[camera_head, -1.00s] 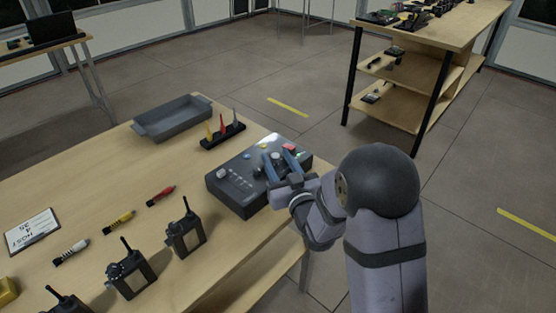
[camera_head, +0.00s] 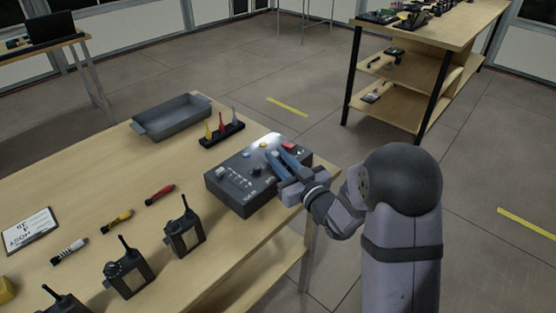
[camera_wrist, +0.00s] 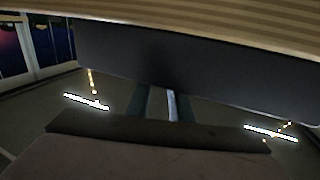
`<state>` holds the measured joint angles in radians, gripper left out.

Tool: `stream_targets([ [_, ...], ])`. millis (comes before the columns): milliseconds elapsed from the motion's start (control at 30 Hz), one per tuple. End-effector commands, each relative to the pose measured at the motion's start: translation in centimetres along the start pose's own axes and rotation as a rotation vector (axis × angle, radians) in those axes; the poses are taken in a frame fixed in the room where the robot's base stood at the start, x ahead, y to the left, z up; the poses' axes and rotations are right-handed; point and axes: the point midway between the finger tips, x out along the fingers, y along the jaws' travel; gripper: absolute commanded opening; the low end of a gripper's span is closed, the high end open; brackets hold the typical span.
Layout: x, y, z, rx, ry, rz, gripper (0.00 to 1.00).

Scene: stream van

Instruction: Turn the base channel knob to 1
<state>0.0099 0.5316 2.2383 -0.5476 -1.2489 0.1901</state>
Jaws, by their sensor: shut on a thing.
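The base unit (camera_head: 225,190) is a dark grey box with several controls on its top, near the table's right edge. My gripper (camera_head: 276,153) reaches over its right part from the right. Its two blue fingers are close together, shut on the base channel knob, which they mostly hide. The knob's pointer and setting cannot be read. A smaller dark knob (camera_head: 257,170) shows free to the left of the fingers. In the wrist view, the two fingers (camera_wrist: 158,104) reach up to the dark base unit (camera_wrist: 190,65), and the knob is hidden.
Several handheld radios (camera_head: 184,236) stand along the table's front. A grey tray (camera_head: 172,118) and a dark stand (camera_head: 222,136) with coloured pieces lie behind the base unit. Markers and a sign card (camera_head: 30,230) lie at left.

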Motion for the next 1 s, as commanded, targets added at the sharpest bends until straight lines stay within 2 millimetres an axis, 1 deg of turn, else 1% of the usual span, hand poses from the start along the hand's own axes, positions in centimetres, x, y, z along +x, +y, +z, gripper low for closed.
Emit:
stream_targets([
  [33,-0.04,0.4,0.08,-0.001,0.001,-0.026,0.0],
  [133,-0.03,0.59,0.01,-0.001,0.001,-0.097,0.0],
  [600,0.19,1.04,-0.07,-0.001,0.001,-0.417,0.0],
  [800,0.25,1.06,-0.03,0.001,0.001,-0.49,0.0],
  [1000,0.28,1.06,-0.03,0.001,0.001,-0.517,0.0],
])
